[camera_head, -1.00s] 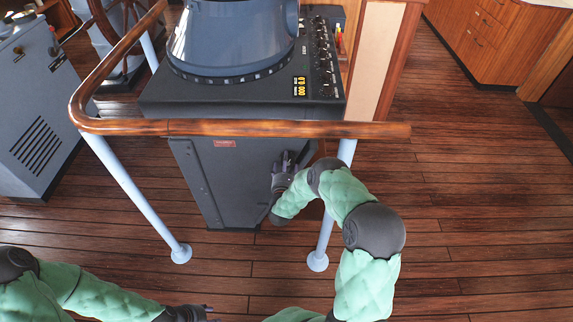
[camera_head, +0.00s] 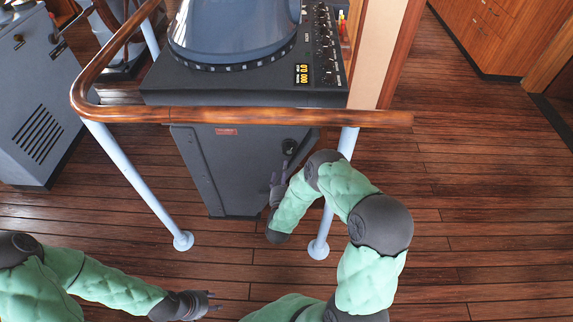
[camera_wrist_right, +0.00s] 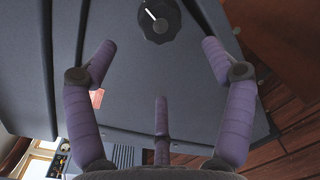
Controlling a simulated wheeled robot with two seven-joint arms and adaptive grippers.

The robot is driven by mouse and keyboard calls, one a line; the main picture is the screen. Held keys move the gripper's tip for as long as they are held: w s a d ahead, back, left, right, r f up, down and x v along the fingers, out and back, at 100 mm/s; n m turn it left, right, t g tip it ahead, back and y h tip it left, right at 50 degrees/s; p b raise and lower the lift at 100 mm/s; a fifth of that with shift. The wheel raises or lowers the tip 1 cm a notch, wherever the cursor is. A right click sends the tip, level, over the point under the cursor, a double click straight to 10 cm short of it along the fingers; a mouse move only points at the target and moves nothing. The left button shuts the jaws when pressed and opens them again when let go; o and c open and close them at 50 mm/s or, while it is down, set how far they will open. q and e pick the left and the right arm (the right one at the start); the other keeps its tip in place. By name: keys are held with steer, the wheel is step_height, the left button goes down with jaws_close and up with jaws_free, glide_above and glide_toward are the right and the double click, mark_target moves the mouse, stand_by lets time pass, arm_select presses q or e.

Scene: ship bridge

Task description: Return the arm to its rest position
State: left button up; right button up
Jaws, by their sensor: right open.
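My right arm reaches in from the lower right in the head view. Its gripper (camera_head: 278,182) is in front of the dark grey console pedestal (camera_head: 230,165), a little below a round black knob (camera_head: 289,146). The right wrist view shows the purple fingers spread open and empty (camera_wrist_right: 160,75). The knob (camera_wrist_right: 159,19), with a white pointer line, lies beyond the fingertips and apart from them. My left gripper (camera_head: 208,304) is low in the head view, above the floor, with nothing visible in it. Its finger opening is too small to judge.
A wooden handrail (camera_head: 240,115) on pale blue posts crosses in front of the console; the right post (camera_head: 334,200) stands close beside my right forearm. A grey cabinet (camera_head: 40,120) stands at left. Wooden drawers (camera_head: 495,35) are at upper right. The plank floor at right is clear.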

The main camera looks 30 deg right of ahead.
steer(key=shift+s+a, duration=0.4)
steer(key=shift+s, duration=0.2)
steer(key=s+a+f+m+g+y+p, duration=0.1)
steer(key=s+a+f+m+g+y, duration=0.15)
steer(key=a+f+m+y, duration=0.3)
steer(key=s+a+f+m+g+y+p, duration=0.1)
steer(key=s+a+f+m+g+y, duration=0.2)
steer(key=a+m, duration=0.35)
steer(key=s+a+m+g+y, duration=0.1)
steer(key=s+a+m+g, duration=0.1)
steer(key=s, duration=0.4)
steer(key=s+a+m+g+y+p, duration=0.1)
steer(key=s+a+m+g+y, duration=0.1)
steer(key=s+m, duration=0.4)
steer(key=s+a+m+g+y, duration=0.2)
steer(key=s+a+m+g, duration=0.2)
steer(key=s+a+m, duration=0.1)
steer(key=shift+s+r, duration=0.15)
steer(key=shift+s, duration=0.65)
